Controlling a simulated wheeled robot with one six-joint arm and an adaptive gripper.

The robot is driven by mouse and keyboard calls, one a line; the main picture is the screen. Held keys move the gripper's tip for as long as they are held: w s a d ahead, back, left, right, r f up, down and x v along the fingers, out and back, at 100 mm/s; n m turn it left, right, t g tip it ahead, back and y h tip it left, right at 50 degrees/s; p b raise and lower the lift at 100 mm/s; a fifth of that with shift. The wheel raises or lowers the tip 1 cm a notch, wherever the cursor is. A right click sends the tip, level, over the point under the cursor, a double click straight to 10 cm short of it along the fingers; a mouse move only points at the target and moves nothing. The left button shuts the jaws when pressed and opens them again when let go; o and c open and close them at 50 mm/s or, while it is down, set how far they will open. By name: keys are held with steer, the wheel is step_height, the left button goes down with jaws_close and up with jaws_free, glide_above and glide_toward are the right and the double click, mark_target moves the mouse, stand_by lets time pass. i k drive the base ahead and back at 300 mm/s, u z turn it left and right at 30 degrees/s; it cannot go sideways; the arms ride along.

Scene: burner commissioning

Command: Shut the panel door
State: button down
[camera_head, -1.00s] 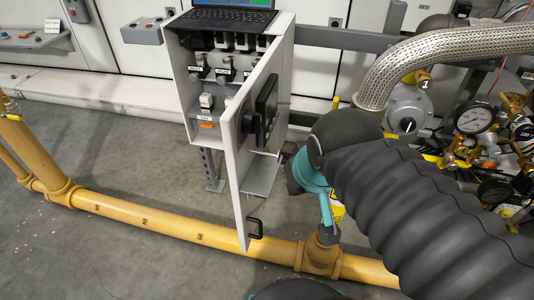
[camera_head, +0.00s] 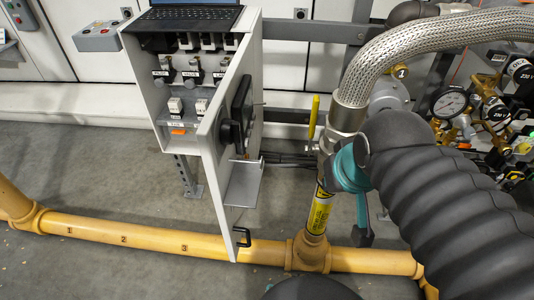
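The grey panel cabinet (camera_head: 147,85) stands open left of centre. Its panel door (camera_head: 218,185) is hinged on the cabinet's right side and swung out towards me, seen nearly edge-on. The door has a black rotary switch (camera_head: 232,130) on its face and a black pull handle (camera_head: 242,237) near its bottom. My gripper (camera_head: 362,238) hangs dark and small below the teal wrist, right of the door and apart from it. Its fingers are too unclear to tell whether they are open or shut.
A yellow pipe (camera_head: 150,237) runs low across the floor, with a yellow-labelled riser (camera_head: 320,210) between door and gripper. A braided hose (camera_head: 400,55) and gauges (camera_head: 450,104) stand right. A laptop (camera_head: 190,18) sits on the cabinet. Floor left of the cabinet is clear.

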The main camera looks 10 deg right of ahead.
mark_target(235, 180)
steer(key=z, duration=0.75)
steer(key=k, duration=1.05)
steer(key=u, duration=1.5)
